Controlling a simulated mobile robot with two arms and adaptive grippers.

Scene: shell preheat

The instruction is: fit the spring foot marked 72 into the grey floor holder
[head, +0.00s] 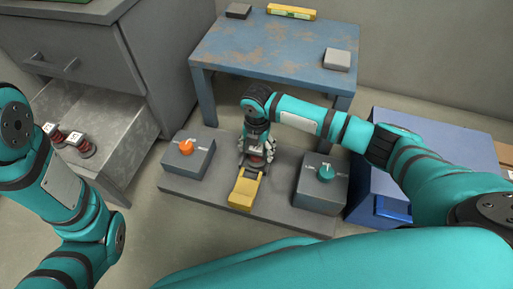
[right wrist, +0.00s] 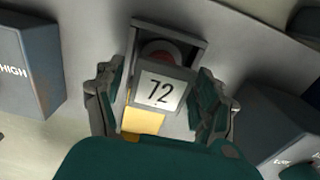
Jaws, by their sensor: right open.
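The spring foot marked 72 (right wrist: 160,91) shows its white label in the right wrist view, with a dark red round part behind it. It stands at the grey floor holder (right wrist: 183,29), whose walls frame it; how deep it sits is hidden. In the head view the foot (head: 257,162) is mostly covered by my right gripper (head: 258,156). My right gripper (right wrist: 160,98) is open, pointing down, with one finger on each side of the foot and gaps visible. The holder's base plate (head: 222,203) lies on the floor. My left gripper is not in view.
A yellow lever (head: 243,190) is at the holder's front. Boxes with an orange knob (head: 186,147) and a green knob (head: 326,172) flank it. An open drawer (head: 110,130) holds other spring feet (head: 74,141). A blue table (head: 275,50) stands behind.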

